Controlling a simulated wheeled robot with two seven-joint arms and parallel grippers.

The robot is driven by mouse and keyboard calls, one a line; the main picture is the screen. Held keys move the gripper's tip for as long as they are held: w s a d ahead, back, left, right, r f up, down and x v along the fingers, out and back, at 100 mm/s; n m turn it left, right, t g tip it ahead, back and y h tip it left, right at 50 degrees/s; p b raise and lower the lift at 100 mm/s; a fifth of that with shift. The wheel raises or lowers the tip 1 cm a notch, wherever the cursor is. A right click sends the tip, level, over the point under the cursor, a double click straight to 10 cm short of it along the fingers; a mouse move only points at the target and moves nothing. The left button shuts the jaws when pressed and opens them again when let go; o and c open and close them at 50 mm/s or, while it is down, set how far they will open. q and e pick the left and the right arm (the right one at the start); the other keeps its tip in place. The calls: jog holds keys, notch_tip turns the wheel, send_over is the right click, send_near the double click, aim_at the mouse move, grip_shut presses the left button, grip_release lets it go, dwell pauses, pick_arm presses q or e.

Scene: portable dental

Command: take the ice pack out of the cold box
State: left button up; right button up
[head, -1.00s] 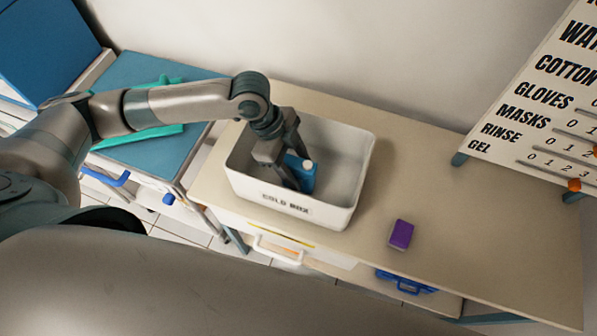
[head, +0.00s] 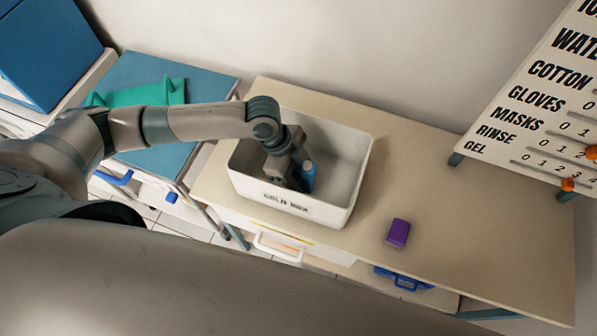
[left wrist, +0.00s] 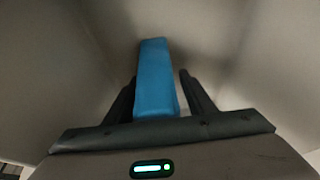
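The white cold box (head: 332,217) stands on the beige table, open at the top. The blue ice pack (head: 309,173) is inside it, partly hidden by my left gripper (head: 294,182) in the head view. In the left wrist view the ice pack (left wrist: 154,80) stands up between the two fingers of my left gripper (left wrist: 158,82). The fingers are open, with a visible gap between the pack and the right finger. The left finger is close beside the pack; whether it touches is unclear. My right gripper is not in view.
The box walls rise around my left gripper. A purple block (head: 398,233) lies on the table (head: 480,230) to the right of the box. A board with supply names (head: 535,110) stands at the right. The table's right part is mostly clear.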

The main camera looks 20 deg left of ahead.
aim_at(307, 164)
pick_arm(q)
grip_shut()
jog(key=shift+r, duration=0.1)
notch_tip(307, 164, up, 10)
jog(key=shift+f+b, duration=0.1)
jog(key=shift+b, duration=1.15)
